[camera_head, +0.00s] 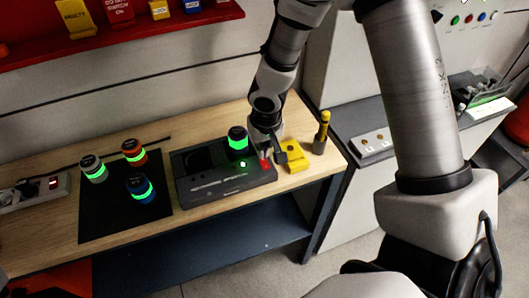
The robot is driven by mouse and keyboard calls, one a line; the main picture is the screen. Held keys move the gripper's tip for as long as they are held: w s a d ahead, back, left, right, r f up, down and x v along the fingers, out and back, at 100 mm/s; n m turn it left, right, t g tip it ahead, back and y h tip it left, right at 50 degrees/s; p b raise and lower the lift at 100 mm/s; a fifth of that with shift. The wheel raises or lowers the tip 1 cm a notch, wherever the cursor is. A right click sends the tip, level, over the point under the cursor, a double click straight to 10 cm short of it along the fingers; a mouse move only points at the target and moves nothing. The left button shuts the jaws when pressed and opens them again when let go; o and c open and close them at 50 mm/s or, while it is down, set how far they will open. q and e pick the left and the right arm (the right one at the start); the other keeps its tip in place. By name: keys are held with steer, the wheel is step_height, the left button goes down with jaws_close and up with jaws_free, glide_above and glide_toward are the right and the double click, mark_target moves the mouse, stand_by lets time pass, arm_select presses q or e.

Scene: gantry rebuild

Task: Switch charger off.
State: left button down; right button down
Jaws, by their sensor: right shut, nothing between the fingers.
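The charger (222,186) is a dark box near the front edge of the wooden bench. A dark cylinder with a green glowing band (238,144) stands in its right bay; the left bay looks empty. A small green light (243,164) is lit on its top. A red switch (265,163) shows at the charger's right end, partly hidden by my gripper. My right gripper (268,154) is shut and empty, pointing down right at the switch; I cannot tell whether it touches it. My left gripper is not in view.
A power strip (40,190) lies at the far left. A yellow block (291,158) and a yellow-topped tool (322,132) are close right of my gripper. A red shelf (150,28) hangs above.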

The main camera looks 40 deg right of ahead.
mark_target(263, 160)
steer(key=shift+f+b, duration=1.15)
steer(key=shift+b, duration=0.15)
stand_by(0.8)
steer(key=shift+r, duration=0.1)
step_height(263, 160, up, 7)
steer(key=p, duration=0.6)
stand_by(0.4)
